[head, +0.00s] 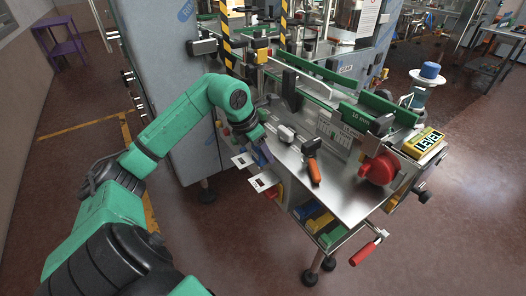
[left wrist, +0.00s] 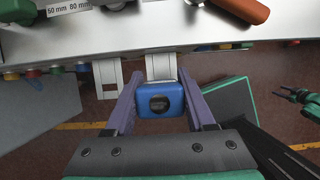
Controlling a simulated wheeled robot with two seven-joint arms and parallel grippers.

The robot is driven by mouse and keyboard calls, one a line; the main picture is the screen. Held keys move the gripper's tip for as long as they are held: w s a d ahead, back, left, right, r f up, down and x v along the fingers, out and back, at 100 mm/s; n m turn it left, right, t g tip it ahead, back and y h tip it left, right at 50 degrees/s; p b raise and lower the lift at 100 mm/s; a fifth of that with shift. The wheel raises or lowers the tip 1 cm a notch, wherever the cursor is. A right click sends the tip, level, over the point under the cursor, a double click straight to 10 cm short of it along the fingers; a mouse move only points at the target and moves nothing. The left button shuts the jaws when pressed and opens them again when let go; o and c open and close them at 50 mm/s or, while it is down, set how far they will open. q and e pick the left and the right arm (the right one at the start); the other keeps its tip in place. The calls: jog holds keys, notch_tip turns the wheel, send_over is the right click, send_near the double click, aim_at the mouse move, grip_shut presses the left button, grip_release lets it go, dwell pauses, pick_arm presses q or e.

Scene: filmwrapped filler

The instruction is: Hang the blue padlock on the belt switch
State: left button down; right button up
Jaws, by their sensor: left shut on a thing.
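The blue padlock (left wrist: 160,101) is between the two purple fingers of my left gripper (left wrist: 160,108), which is shut on it. A dark round mark shows on its near face; I cannot make out its shackle. In the head view my left gripper (head: 263,155) is at the near left edge of the steel table, and the padlock is hard to tell apart there. A pale slotted plate (left wrist: 160,67) at the table edge is just beyond the padlock; I cannot tell whether they touch. I cannot tell which part is the belt switch. My right gripper is not seen.
The steel table (head: 338,198) carries an orange-handled tool (head: 313,170), a red round part (head: 379,168) and a yellow LEVEL box (head: 424,145). Coloured knobs (left wrist: 38,75) line its edge. A red crank handle (head: 364,254) sticks out at front. A grey cabinet (head: 165,60) stands left.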

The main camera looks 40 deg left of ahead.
aim_at(260, 170)
pick_arm(q)
jog(key=shift+f+b, duration=2.7)
jog(key=shift+f, duration=0.35)
jog(key=shift+f+b, duration=1.15)
jog(key=shift+f, duration=0.05)
jog(key=shift+s+f+b, duration=0.1)
jog(key=shift+f+b, duration=0.2)
jog(key=shift+b, duration=0.05)
jog(key=shift+c, duration=0.8)
grip_release()
jog(key=b+v, duration=0.1)
jog(key=v, duration=1.3)
jog(key=shift+r+b, duration=0.25)
jog(key=shift+b, duration=0.05)
